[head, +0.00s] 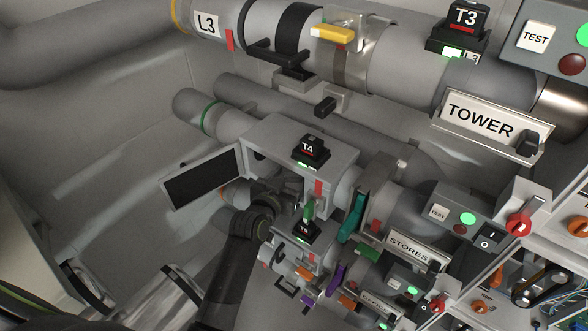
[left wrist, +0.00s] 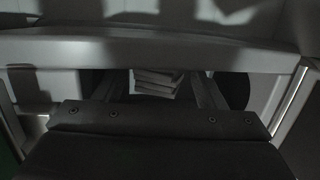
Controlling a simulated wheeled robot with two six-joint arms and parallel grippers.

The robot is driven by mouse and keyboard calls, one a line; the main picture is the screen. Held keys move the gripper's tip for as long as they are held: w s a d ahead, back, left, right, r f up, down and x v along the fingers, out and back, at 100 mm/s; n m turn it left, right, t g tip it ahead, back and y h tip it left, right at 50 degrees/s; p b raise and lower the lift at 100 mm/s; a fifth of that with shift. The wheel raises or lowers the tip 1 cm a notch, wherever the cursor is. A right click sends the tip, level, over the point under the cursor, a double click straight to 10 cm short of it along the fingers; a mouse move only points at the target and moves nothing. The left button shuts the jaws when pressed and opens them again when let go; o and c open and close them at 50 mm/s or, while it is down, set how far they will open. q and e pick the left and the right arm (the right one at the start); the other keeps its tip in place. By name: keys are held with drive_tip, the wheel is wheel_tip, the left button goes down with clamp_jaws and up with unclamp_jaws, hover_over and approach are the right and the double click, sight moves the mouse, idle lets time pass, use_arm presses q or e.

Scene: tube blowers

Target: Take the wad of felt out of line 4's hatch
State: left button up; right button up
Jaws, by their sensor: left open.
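Line 4's housing (head: 330,160), the grey box under the T4 tag (head: 311,148), has its dark-panelled hatch door (head: 203,178) swung open to the left. My left gripper (left wrist: 167,82) reaches toward the opening from below; in the head view its arm (head: 240,255) shows, but its fingertips are hidden. In the left wrist view the two dark fingers are apart. A pale, layered wad (left wrist: 156,82), seemingly the felt, shows between them inside the shadowed opening. A gap shows beside it; contact cannot be told. My right gripper is not in view.
The large L3 pipe (head: 400,60) runs above, with a yellow latch (head: 332,34) and the TOWER sign (head: 480,122). Smaller lines with coloured levers (head: 355,218) and the STORES panel (head: 412,250) crowd the lower right. The wall at left is bare.

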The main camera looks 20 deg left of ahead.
use_arm(q)
drive_tip(key=shift+w, duration=0.25)
drive_tip(key=c, duration=0.7)
